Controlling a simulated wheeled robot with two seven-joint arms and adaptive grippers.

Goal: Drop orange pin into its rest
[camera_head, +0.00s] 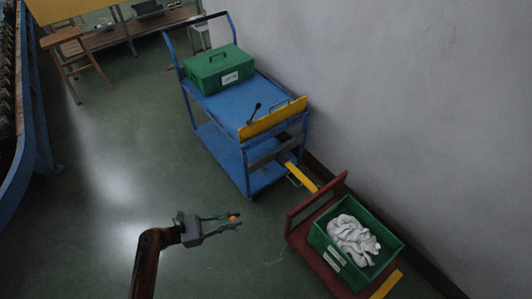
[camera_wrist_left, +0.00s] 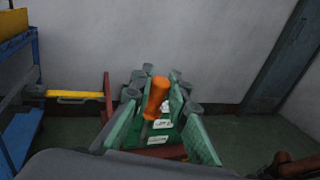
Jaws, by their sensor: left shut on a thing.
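My left gripper (camera_head: 236,219) is shut on the orange pin (camera_head: 233,218), out over the floor in the head view. In the left wrist view the orange pin (camera_wrist_left: 157,97) stands slightly tilted between the two green-padded fingers. The gripper is to the left of the red cart and in front of the blue trolley, apart from both in the head view. I cannot make out which part is the pin's rest. My right gripper is not in view.
The blue trolley (camera_head: 225,101) carries a green box (camera_head: 218,70), a yellow panel (camera_head: 273,119) and a dark lever. A yellow bar (camera_head: 301,178) lies between it and the red cart (camera_head: 302,228). A green crate (camera_head: 335,260) with white cloth (camera_head: 354,240) sits on that cart.

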